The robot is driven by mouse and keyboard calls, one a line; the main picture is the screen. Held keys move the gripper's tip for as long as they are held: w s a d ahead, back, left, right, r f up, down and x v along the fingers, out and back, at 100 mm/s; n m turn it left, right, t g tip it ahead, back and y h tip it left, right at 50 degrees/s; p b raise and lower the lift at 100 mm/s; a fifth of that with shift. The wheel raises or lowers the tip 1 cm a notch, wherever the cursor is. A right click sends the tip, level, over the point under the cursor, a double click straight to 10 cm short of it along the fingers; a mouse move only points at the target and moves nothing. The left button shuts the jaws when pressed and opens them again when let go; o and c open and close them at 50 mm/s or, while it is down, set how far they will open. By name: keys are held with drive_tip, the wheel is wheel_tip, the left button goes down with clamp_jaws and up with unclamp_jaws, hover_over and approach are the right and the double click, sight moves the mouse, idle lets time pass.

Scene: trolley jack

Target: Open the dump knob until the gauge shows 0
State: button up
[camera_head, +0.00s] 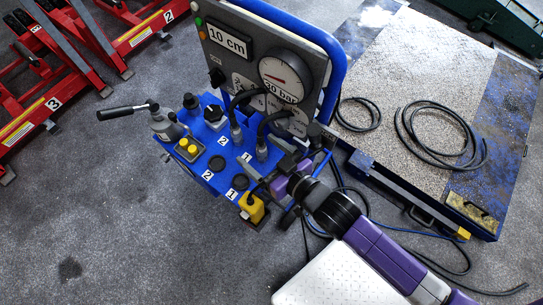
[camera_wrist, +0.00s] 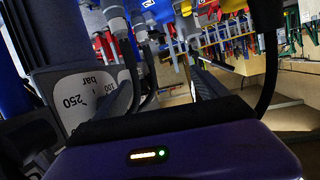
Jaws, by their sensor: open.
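The round gauge (camera_head: 286,77) is on the upright grey panel of a blue cart in the head view. My gripper (camera_head: 277,180) is at the cart's right front, below the hoses and apart from that knob. In the wrist view my gripper (camera_wrist: 165,97) is open, with nothing clearly between the fingers. A dial marked 250 bar (camera_wrist: 78,95) shows at left.
A display (camera_head: 228,43) reads "10 cm". Black hoses (camera_head: 262,135) run from the panel to the deck near my gripper. A black lever (camera_head: 125,111) juts left. A yellow part (camera_head: 252,208) hangs at the front edge. Red jacks (camera_head: 60,75) stand left; open floor lies front left.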

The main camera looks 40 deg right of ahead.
drive_tip(key=shift+s+d, duration=0.2)
drive_tip(key=shift+s, duration=0.7)
